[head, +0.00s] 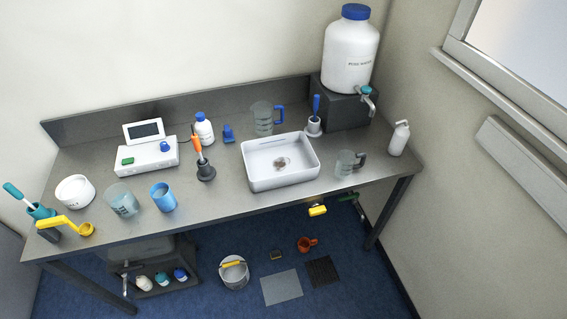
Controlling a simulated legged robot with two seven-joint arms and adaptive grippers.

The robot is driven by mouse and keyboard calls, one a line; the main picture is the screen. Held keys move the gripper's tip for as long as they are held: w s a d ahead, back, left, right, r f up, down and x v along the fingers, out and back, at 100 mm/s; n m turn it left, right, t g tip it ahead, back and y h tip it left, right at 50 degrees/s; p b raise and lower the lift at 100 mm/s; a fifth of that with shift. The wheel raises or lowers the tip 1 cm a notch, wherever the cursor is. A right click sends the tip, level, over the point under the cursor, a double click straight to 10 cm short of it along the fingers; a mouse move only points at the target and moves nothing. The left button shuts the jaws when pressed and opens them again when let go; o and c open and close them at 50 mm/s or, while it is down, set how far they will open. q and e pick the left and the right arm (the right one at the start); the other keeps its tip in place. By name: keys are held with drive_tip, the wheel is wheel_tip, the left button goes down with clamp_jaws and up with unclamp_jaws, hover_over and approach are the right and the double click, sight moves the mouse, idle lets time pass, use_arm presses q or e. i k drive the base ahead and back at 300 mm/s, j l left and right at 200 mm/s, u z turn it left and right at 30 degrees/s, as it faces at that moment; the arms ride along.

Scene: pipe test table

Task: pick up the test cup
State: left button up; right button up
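No cup has a label I can read as the test cup. A small blue cup (163,198) stands upright near the table's front edge, left of centre. A larger clear cup (122,200) with dark markings stands just left of it. A clear mug (347,164) with a grey handle stands right of the white basin, near the front edge. A clear jug (263,119) with a blue handle stands behind the basin. Neither of my grippers shows in the head view.
A large tapped container (350,55) stands back right. A bucket (233,274) is on the floor.

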sight(119, 197)
drive_tip(key=u, duration=1.5)
drive_tip(key=j, duration=0.15)
drive_tip(key=i+z, duration=0.05)
